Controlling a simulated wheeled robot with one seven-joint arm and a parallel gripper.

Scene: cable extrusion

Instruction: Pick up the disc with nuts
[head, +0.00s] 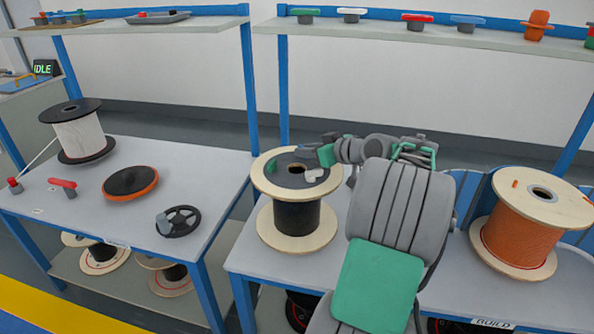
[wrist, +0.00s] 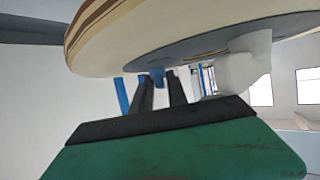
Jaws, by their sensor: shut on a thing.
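The grey disc with nuts (head: 296,167) lies flat on the upper wooden flange of a black cable spool (head: 297,214), and a pale nut (head: 314,175) stands on it. My gripper (head: 325,157) is at the right side of the disc, over the flange. In the wrist view, the dark fingers of my gripper (wrist: 160,92) reach up to the grey disc (wrist: 205,46), with the white nut (wrist: 243,65) to their right. A small blue piece shows between the fingertips. The gripper is shut on the disc; the exact part it grips is unclear.
An orange spool (head: 520,232) stands at the right of the same bench. The left table (head: 110,205) holds a white spool (head: 79,132), an orange-black disc (head: 130,182) and a black spoked wheel (head: 181,221). Shelves with small coloured parts run along the back.

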